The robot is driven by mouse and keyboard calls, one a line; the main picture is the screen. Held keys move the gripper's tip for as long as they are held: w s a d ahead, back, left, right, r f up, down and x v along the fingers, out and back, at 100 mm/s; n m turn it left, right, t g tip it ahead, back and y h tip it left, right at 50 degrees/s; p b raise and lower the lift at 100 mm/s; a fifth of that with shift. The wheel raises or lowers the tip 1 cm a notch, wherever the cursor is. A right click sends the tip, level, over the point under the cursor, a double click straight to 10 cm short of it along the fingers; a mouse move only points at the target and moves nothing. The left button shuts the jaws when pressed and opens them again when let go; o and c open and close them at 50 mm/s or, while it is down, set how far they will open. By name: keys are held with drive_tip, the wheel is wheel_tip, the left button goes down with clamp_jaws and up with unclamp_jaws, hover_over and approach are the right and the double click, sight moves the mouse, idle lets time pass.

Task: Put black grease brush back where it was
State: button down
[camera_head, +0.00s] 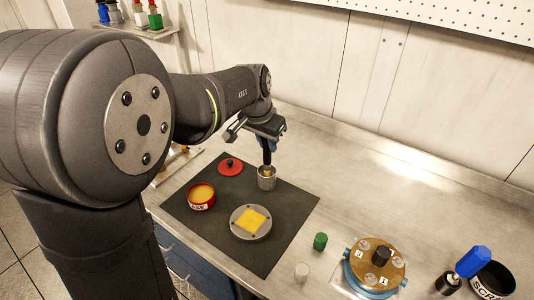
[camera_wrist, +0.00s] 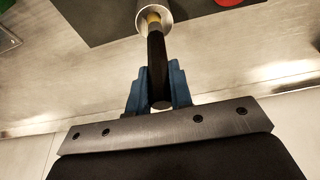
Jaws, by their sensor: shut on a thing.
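The black grease brush (camera_wrist: 157,62) is in my gripper (camera_wrist: 158,90), whose blue fingers are shut on its black handle. In the wrist view its yellowish lower end reaches the mouth of a grey metal cup (camera_wrist: 168,12). In the head view my gripper (camera_head: 270,145) is above the metal cup (camera_head: 266,182), with the dark handle (camera_head: 267,157) upright between them. The brush's lower end is at or inside the cup's opening; its depth is hard to tell. The cup stands on the dark mat (camera_head: 290,215) near its back edge.
Green (camera_head: 320,241) and white (camera_head: 302,272) pieces, a blue-and-gold round part (camera_head: 375,266) and a blue-handled tool (camera_head: 470,264) stand right.

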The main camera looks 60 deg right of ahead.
sight(267, 152)
drive_tip(key=shift+f, duration=1.8)
drive_tip(key=c, duration=1.3)
unclamp_jaws()
drive_tip(key=v, duration=1.2)
drive_tip(key=x, duration=1.1)
drive_tip(key=shift+d+f, duration=0.15)
drive_tip(key=shift+f, duration=0.25)
drive_tip(key=shift+r, duration=1.75)
